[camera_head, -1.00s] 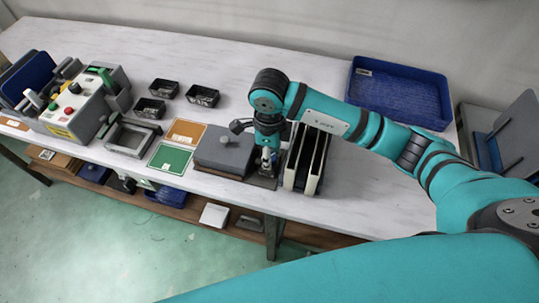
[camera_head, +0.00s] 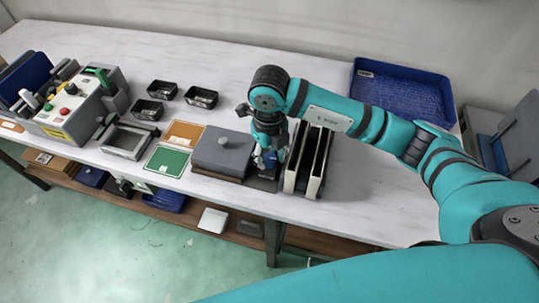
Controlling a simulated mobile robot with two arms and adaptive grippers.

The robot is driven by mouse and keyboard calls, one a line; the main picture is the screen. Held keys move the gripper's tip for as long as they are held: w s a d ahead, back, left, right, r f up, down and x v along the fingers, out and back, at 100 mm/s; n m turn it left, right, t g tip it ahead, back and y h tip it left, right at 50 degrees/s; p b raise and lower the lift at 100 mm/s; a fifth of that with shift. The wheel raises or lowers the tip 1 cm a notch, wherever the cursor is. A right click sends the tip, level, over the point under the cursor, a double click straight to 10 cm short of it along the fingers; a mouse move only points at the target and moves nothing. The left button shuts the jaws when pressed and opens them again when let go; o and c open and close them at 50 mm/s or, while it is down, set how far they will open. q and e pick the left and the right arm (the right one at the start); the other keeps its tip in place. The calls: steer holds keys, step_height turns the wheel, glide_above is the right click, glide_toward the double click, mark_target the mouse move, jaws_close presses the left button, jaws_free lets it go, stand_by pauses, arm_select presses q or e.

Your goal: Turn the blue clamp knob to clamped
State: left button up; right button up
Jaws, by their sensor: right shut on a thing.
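My right gripper (camera_head: 265,153) reaches down from above between the grey block and the upright panels. It is shut on the small blue clamp knob (camera_head: 270,158), of which only a little blue shows beneath the fingers. The knob stands on a dark base (camera_head: 263,184) beside the grey block (camera_head: 223,153). The wrist and fingers cover most of the knob, so its exact angle cannot be read. My left gripper is not in view.
Upright dark panels with pale edges (camera_head: 314,188) stand just right of the gripper. Green (camera_head: 167,161) and orange (camera_head: 184,134) cards lie left of the block. A blue tray (camera_head: 403,92) is at the back right. Several small black bins (camera_head: 201,97) stand further left.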

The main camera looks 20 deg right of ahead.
mark_target(270, 158)
steer(key=shift+r, duration=0.1)
stand_by(0.4)
steer(key=o, duration=0.9)
step_height(270, 158, up, 12)
steer(key=shift+f, duration=0.1)
stand_by(0.3)
